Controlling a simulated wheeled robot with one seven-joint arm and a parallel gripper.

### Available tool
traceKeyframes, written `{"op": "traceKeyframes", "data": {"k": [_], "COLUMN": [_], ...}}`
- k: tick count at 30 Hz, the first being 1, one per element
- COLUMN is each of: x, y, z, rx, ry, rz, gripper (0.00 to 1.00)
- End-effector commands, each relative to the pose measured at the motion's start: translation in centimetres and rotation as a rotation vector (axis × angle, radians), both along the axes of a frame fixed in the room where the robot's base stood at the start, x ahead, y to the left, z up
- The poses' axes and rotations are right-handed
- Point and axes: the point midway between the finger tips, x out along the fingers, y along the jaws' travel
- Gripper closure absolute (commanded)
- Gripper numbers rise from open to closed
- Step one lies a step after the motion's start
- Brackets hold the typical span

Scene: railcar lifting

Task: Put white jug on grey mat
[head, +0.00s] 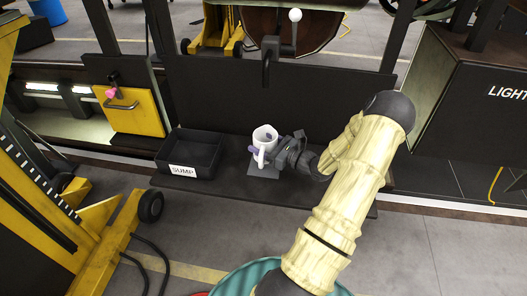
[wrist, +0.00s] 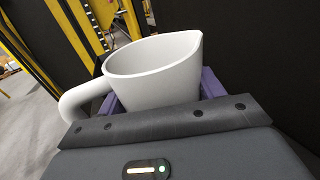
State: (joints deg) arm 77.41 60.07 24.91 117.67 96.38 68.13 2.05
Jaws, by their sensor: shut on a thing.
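The white jug (head: 264,137) is upright at the middle of the dark bench, with its handle toward the front. My gripper (head: 262,148) reaches in from the right and is shut on the jug, its purple fingers on either side of the body. The grey mat (head: 263,172) lies on the bench directly below the jug and is partly covered by it. I cannot tell whether the jug's base touches the mat. In the wrist view the jug (wrist: 155,72) fills the middle between the purple fingers (wrist: 165,95), rim up, handle at left; the mat is hidden there.
A black tray labelled SUMP (head: 188,153) stands on the bench (head: 215,187) left of the jug. A dark upright panel (head: 215,95) rises behind.

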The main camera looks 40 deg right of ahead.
Motion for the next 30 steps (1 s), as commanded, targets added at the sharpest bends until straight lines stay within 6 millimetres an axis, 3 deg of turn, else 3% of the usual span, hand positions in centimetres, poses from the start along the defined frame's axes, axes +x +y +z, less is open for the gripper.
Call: {"op": "traceKeyframes", "data": {"k": [8,18,30], "x": [0.0,0.0,0.0], "y": [0.0,0.1,0.0], "z": [-0.4,-4.0,-4.5], "rx": [0.001,0.001,0.000], "ry": [0.000,-0.001,0.000], "rz": [0.000,0.001,0.000], "gripper": [0.58,0.58,0.58]}}
